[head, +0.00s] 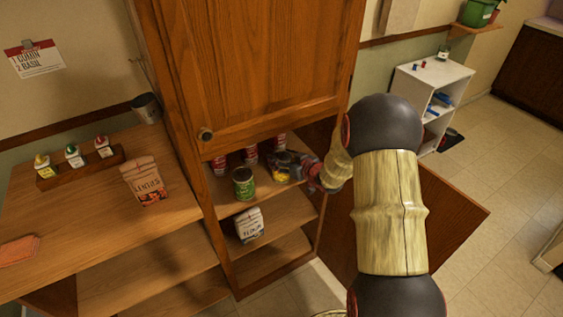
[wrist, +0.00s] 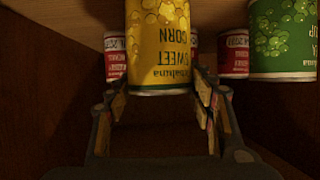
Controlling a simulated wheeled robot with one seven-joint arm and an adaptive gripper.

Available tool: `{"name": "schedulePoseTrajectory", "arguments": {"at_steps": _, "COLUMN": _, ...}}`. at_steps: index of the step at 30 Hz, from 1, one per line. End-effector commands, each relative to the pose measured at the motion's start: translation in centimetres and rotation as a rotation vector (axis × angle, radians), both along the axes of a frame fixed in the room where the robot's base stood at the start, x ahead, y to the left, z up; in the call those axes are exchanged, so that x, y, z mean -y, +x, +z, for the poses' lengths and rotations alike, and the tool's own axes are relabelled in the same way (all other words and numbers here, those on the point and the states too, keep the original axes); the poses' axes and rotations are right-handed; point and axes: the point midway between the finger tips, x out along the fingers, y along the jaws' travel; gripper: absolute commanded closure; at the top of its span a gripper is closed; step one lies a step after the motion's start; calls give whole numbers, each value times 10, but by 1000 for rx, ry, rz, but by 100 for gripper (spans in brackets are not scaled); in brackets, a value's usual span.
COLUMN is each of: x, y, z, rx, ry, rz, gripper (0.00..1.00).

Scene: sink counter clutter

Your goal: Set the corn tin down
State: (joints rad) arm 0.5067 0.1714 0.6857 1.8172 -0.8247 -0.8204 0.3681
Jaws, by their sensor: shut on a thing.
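The yellow sweet corn tin (head: 282,177) is on the right side of the cabinet's middle shelf area, partly hidden by my gripper. In the wrist view the corn tin (wrist: 158,45) appears upside down and fills the space between the fingers. My gripper (head: 297,168) reaches in from the right and is shut on the tin; its fingers also show in the wrist view (wrist: 163,88). The tin looks upright. Its base is cut off in the wrist view, so I cannot tell whether it touches the shelf.
A green tin (head: 243,184) stands on the shelf (head: 232,207) to the left of the corn tin. Several red tins (head: 250,156) stand behind. A flour bag (head: 249,225) is on the shelf below. The open lower door (head: 452,212) is at the right.

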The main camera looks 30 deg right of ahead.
Motion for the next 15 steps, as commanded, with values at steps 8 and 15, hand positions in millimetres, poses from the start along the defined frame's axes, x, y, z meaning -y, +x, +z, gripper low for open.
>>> {"name": "schedulePoseTrajectory", "arguments": {"at_steps": 8, "x": 1, "y": 2, "z": -2, "rx": 6, "ry": -2, "rz": 0, "gripper": 89}}
{"name": "schedulePoseTrajectory", "arguments": {"at_steps": 15, "x": 0, "y": 1, "z": -7, "rx": 3, "ry": -1, "rz": -1, "gripper": 43}}
